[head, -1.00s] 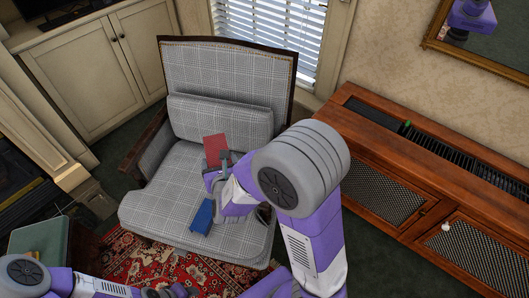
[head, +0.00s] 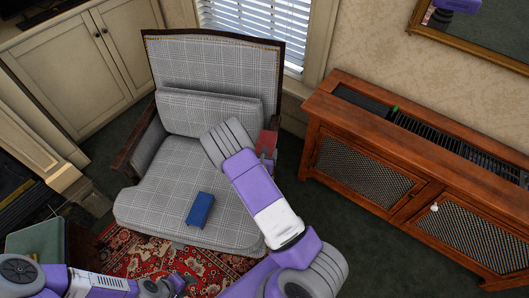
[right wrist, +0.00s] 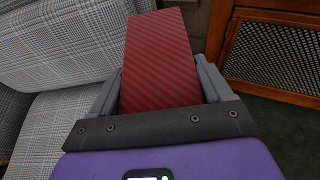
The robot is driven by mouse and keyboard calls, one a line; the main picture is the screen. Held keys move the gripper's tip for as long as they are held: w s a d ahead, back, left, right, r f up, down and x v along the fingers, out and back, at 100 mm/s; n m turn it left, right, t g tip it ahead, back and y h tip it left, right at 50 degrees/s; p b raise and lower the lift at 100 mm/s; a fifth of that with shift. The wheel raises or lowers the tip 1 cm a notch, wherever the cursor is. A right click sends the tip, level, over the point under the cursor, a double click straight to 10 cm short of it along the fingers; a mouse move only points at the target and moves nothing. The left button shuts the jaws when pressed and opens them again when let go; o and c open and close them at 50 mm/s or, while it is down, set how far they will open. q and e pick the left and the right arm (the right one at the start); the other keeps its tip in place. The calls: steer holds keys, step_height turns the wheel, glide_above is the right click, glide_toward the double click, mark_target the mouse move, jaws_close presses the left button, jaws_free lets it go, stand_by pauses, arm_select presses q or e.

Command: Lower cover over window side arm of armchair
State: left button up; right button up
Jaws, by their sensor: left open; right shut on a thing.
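The grey checked armchair (head: 155,205) faces me, its back toward the window. Its left arm (head: 143,140) is bare dark wood with grey padding; its right, window side arm is mostly hidden behind my right arm. The red cover (head: 268,138) is at that right side. In the right wrist view the cover (right wrist: 160,60) is dark-striped and clamped between both fingers. My right gripper (head: 266,156) is shut on it; I cannot tell whether the cover touches the chair arm. My left gripper (head: 172,285) is open and empty, low over the rug.
A blue box (head: 200,210) lies on the seat. A wooden cabinet with mesh doors (head: 370,170) stands to the right, with a strip of dark carpet between. A green-topped stool (head: 38,240) is at lower left, near the patterned rug (head: 130,250).

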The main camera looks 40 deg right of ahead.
steer(key=shift+d+f, duration=0.1)
steer(key=shift+f, duration=0.2)
steer(key=shift+f+b, duration=3.2)
steer(key=shift+f, duration=0.45)
steer(key=shift+s+a+f+b, duration=0.25)
steer(key=shift+f+b, duration=0.15)
steer(key=shift+f, duration=0.1)
steer(key=shift+s+a+f+b, duration=0.1)
steer(key=shift+s+f+b, duration=0.1)
steer(key=shift+f+b, duration=0.25)
steer(key=o, duration=1)
steer(key=shift+p+v, duration=0.55)
steer(key=shift+v, duration=0.3)
steer(key=shift+h, duration=0.3)
steer(key=s+a+r, duration=0.1)
steer(key=s+a+r+p, duration=0.1)
steer(key=r, duration=0.1)
steer(key=s+a+r+p, duration=0.1)
steer(key=shift+a+r, duration=0.2)
steer(key=shift+a, duration=0.15)
